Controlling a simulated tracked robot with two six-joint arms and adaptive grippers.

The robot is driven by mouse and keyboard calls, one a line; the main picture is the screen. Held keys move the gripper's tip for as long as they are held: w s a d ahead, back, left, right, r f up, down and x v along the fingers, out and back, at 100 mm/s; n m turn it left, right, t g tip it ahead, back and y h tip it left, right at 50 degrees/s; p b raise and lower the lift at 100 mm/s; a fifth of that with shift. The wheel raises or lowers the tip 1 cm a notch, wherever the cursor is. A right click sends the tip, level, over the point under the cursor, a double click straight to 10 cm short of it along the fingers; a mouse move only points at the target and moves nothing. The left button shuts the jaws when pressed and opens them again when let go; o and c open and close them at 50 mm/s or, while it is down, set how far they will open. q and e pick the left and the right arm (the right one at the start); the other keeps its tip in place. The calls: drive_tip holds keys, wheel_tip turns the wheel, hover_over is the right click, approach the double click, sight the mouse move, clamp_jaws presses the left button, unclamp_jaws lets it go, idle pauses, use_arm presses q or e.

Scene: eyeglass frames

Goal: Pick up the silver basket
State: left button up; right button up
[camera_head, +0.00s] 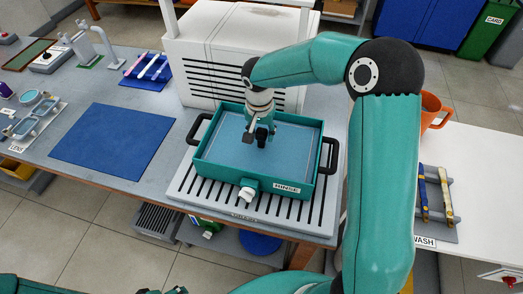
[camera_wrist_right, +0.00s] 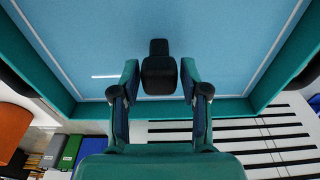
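I cannot make out a silver basket in either view. A teal tray (camera_head: 300,189) with a RINSE label, black side handles and blue liquid stands on a slatted grey stand. My right gripper (camera_head: 260,140) points down over the middle of this tray. In the right wrist view its two fingers (camera_wrist_right: 159,82) stand apart. A dark block (camera_wrist_right: 158,75) with a narrower upper part shows between them, close to both; whether they touch it is unclear. Only small dark tips of my left gripper (camera_head: 163,291) show at the bottom edge.
A white slatted machine (camera_head: 235,50) stands behind the tray. A blue mat (camera_head: 115,140) lies left of it. At right are an orange container (camera_head: 433,108) and a rack (camera_head: 437,195) with blue and yellow pieces. The slatted stand (camera_head: 262,215) borders the table's front edge.

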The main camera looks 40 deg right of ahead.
clamp_jaws()
drive_tip(key=shift+r, duration=0.15)
wheel_tip(320, 180, up, 20)
idle(0.8)
